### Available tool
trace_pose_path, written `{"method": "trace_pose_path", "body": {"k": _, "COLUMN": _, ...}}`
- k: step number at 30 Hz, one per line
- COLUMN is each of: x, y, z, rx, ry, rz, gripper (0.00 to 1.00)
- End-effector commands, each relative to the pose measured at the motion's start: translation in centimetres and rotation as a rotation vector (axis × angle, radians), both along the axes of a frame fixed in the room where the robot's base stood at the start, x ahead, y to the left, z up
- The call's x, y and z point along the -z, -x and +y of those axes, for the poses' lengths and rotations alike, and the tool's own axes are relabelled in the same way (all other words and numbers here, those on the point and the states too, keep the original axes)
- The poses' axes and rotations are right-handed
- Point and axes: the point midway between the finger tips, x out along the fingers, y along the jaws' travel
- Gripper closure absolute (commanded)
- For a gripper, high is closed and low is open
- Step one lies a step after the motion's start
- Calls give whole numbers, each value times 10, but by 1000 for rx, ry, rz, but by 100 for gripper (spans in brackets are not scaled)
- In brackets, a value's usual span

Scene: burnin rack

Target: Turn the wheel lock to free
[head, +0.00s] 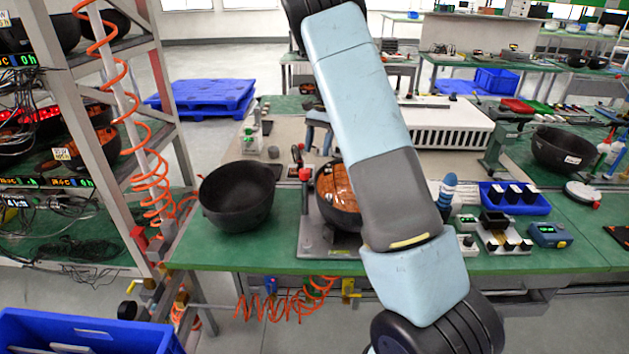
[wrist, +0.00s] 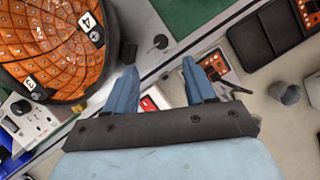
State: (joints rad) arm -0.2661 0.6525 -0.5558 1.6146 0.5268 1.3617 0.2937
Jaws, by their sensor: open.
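I cannot pick out the wheel lock with certainty. At the foot of the rack (head: 160,85) in the head view, a black round knob (head: 127,310) and a red part (head: 140,238) show, but their details are too small to read. My gripper (wrist: 159,66) is open in the wrist view, with two blue fingers apart and nothing between them. It hangs above a bench, beside a black bowl with an orange gridded inside (wrist: 50,45). That is well away from the rack's foot. In the head view my arm crosses the middle and hides part of the bench.
An empty black bowl (head: 237,197) stands on the green bench (head: 205,248) between the rack and the orange-lined bowl. Orange coiled hoses hang by the rack and below the bench. A blue bin (head: 85,335) is at bottom left. Blue pallets (head: 203,97) lie on the floor behind.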

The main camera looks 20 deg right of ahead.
Motion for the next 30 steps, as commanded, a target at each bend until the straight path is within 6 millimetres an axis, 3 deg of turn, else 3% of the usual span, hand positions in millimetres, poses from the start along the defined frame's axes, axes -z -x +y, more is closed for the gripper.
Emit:
{"method": "trace_pose_path", "body": {"k": 16, "x": 86, "y": 27, "z": 24, "rx": 0, "ry": 2, "rz": 3, "gripper": 46}}
{"method": "trace_pose_path", "body": {"k": 22, "x": 102, "y": 31, "z": 29, "rx": 0, "ry": 1, "rz": 1, "gripper": 46}}
{"method": "trace_pose_path", "body": {"k": 30, "x": 106, "y": 32, "z": 30, "rx": 0, "ry": 0, "rz": 0, "gripper": 46}}
